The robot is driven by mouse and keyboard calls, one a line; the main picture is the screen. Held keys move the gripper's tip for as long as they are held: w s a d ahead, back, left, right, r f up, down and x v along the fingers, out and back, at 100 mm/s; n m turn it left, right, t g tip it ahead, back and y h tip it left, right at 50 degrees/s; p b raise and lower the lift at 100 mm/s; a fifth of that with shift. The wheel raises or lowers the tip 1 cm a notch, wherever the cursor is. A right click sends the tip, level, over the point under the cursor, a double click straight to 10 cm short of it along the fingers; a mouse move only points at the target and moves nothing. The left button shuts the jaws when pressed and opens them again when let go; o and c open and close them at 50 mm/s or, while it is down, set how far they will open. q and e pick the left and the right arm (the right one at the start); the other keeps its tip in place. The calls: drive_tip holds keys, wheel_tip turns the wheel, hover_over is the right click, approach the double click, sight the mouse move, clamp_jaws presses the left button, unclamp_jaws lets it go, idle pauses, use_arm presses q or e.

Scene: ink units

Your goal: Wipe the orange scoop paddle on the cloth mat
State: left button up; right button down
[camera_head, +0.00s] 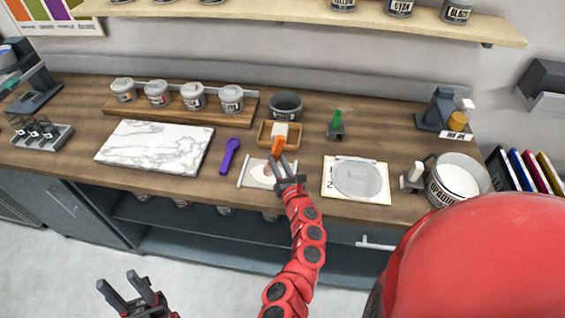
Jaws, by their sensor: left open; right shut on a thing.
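The orange scoop paddle (278,145) is in my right gripper (284,167), which is shut on it. The paddle points away from me, its far end at the small wooden tray; whether it touches anything there I cannot tell. A small white mat (250,181) with grey bars at its sides and a pinkish spot lies under and left of the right gripper, partly hidden by it; it looks like the cloth mat. My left gripper (125,293) is open and empty, low in front of the counter.
The wooden tray (264,141) holds a white block (281,129). A purple scoop (230,154) and a marble slab (155,147) lie left. Lidded jars line the back.

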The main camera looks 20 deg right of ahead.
sight(284, 141)
drive_tip(key=shift+w+a+b, duration=0.15)
drive_tip(key=shift+w+a, duration=0.45)
drive_tip(key=shift+a, duration=0.3)
drive_tip(key=shift+w+a+b, duration=0.15)
drive_tip(key=shift+w+a, duration=0.4)
drive_tip(key=shift+a, duration=0.3)
drive_tip(key=shift+s+d, duration=0.55)
drive_tip(key=shift+d, duration=0.2)
drive_tip(key=shift+s+d, duration=0.5)
drive_tip(key=shift+d, duration=0.25)
drive_tip(key=shift+s+d+r+p, duration=0.15)
drive_tip(key=shift+s+d, duration=0.35)
drive_tip(key=shift+d, duration=0.25)
drive_tip(key=shift+s+d+f+p, duration=0.15)
drive_tip(key=shift+s+d, duration=0.3)
drive_tip(key=shift+d, duration=0.3)
wheel_tip(284, 141, up, 6)
drive_tip(key=p, duration=0.5)
drive_tip(key=shift+r, duration=0.2)
drive_tip(key=shift+a+f, duration=0.1)
